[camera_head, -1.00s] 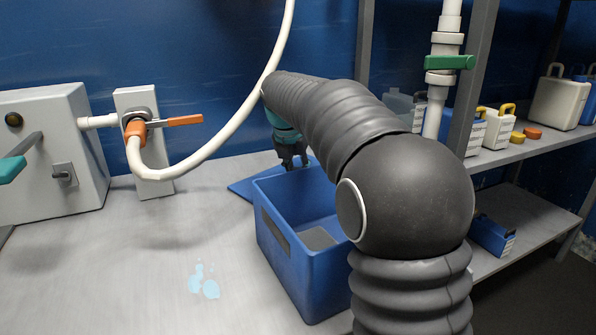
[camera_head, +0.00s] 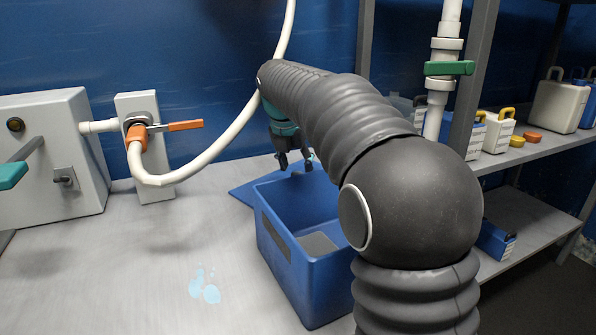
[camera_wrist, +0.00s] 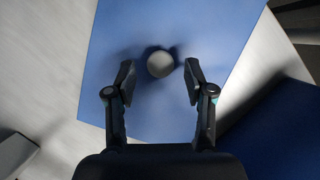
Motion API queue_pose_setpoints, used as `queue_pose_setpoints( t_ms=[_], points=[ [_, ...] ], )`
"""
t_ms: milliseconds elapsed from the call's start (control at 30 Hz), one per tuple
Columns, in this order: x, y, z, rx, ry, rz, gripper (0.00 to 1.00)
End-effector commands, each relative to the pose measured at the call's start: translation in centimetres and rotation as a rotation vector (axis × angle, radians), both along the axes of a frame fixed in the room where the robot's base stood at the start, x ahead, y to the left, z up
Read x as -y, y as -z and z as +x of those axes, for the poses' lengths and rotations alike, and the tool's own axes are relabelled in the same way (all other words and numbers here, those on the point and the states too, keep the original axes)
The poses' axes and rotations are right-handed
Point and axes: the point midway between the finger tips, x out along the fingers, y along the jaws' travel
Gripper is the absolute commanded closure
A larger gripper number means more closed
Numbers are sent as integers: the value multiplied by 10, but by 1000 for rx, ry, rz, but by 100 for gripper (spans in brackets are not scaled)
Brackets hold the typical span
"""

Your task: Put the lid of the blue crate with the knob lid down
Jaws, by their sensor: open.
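The blue crate (camera_head: 270,245) stands open on the bench, with a grey thing (camera_head: 318,243) on its floor. Its blue lid (camera_head: 243,192) lies flat on the bench just behind the crate; it also fills the middle of the wrist view (camera_wrist: 200,30). A pale round knob (camera_wrist: 160,65) sits on the lid. My gripper (camera_head: 294,164) is open above the lid, behind the crate. In the wrist view my gripper (camera_wrist: 160,82) has one finger on each side of the knob, apart from it. In the head view the knob is hidden.
A grey box with levers (camera_head: 50,150) stands at the left, and a white hose (camera_head: 215,160) curves to a valve with an orange handle (camera_head: 186,125). Shelves at the right hold white and blue containers (camera_head: 497,132). A light-blue puddle (camera_head: 205,288) lies on the otherwise clear front bench.

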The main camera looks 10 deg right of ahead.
Motion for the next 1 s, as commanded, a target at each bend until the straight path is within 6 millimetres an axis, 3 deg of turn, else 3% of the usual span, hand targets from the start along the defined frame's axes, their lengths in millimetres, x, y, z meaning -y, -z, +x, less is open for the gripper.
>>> queue_pose_setpoints(
  t_ms=[200,400,600,1000],
  points=[
    [-10,-44,-14,3,-1,0,46],
    [-16,-70,-23,0,0,0,46],
    [-18,-79,-27,0,0,0,46],
    [-18,-77,-27,-1,0,0,46]
  ],
)
